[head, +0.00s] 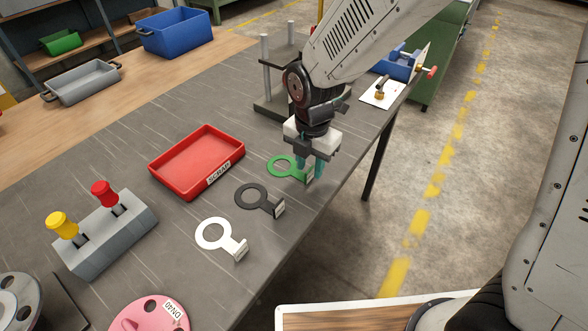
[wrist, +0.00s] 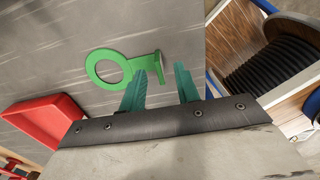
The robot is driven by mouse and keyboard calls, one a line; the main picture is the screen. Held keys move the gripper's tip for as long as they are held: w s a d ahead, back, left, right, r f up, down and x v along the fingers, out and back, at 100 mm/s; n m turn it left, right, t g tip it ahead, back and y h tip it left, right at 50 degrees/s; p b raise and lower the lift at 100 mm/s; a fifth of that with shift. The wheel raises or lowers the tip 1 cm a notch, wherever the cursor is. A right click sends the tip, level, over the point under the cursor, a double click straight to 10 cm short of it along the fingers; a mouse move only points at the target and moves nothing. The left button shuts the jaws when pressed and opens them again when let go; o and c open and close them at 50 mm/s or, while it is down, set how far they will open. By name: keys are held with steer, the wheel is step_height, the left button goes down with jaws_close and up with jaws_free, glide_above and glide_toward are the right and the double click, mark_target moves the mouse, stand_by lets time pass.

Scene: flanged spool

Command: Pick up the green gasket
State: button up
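The green gasket (head: 279,166) lies on the grey table, a flat ring with a tab that ends in an upturned plate. In the wrist view the gasket (wrist: 103,67) shows its ring at left and its tab pointing right toward my gripper. My gripper (head: 312,168) hangs over the tab end, its teal fingers pointing down. In the wrist view the gripper (wrist: 170,84) has its fingers apart, with a gap between them. The left finger overlaps the lower side of the tab in the picture; I cannot tell whether it touches. Nothing is held.
A black gasket (head: 252,195) and a white gasket (head: 213,234) lie nearer in a row. A red SCRAP tray (head: 160,165) is left of them. A grey post stand (head: 265,75) stands behind. The table's right edge is close to my gripper.

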step_height(320, 180, down, 2)
steer(key=shift+f, duration=0.1)
jaws_close()
